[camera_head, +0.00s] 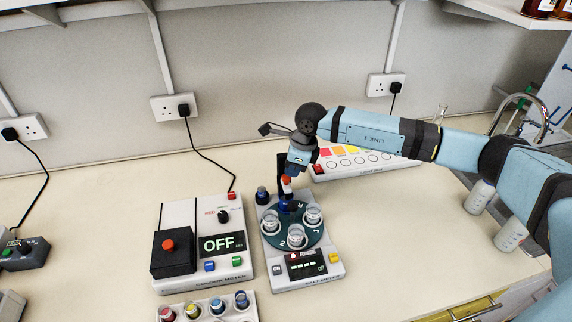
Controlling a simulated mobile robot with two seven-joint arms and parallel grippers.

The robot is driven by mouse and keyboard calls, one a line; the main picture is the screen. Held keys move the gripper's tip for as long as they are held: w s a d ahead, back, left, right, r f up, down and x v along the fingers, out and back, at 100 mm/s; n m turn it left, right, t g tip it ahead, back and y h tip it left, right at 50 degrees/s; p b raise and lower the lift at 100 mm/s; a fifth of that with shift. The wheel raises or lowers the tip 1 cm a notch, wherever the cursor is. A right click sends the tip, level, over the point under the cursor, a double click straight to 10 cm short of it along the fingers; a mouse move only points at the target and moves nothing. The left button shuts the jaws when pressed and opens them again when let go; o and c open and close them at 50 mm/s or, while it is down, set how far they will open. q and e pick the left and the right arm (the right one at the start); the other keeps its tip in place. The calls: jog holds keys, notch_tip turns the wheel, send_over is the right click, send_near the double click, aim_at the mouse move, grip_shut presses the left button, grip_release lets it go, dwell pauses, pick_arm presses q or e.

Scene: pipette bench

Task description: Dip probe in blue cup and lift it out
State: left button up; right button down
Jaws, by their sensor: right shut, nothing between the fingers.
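A white station (307,279) with a dark green turntable (283,234) carries clear cups (296,236) on numbered places. A slim piece with a red and white top and blue lower part (287,184) stands upright at the back of the turntable; I cannot tell whether it is the probe. My right gripper (292,172) points down just above it, shut and empty; whether they touch is unclear. A white rack (254,314) at the bottom edge holds small coloured cups, with a blue one (241,299) at its right end. My left gripper is out of view.
A white meter box (175,217) reading OFF, with a black block (171,252) on it, stands left of the station. A panel with coloured squares (372,160) lies behind my right arm. White beakers (480,197) stand at right. The counter between is clear.

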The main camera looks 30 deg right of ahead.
jog(key=shift+s+d+r, duration=0.2)
jog(key=shift+s+d, duration=0.15)
jog(key=shift+d, duration=0.15)
jog(key=shift+s+d+r, duration=0.15)
jog(key=shift+s+d, duration=0.2)
jog(key=shift+d, duration=0.1)
jog(key=b+v, duration=0.2)
jog(key=v, duration=1.1)
jog(key=shift+d+r, duration=0.15)
jog(key=shift+r, duration=0.25)
jog(key=shift+s, duration=0.1)
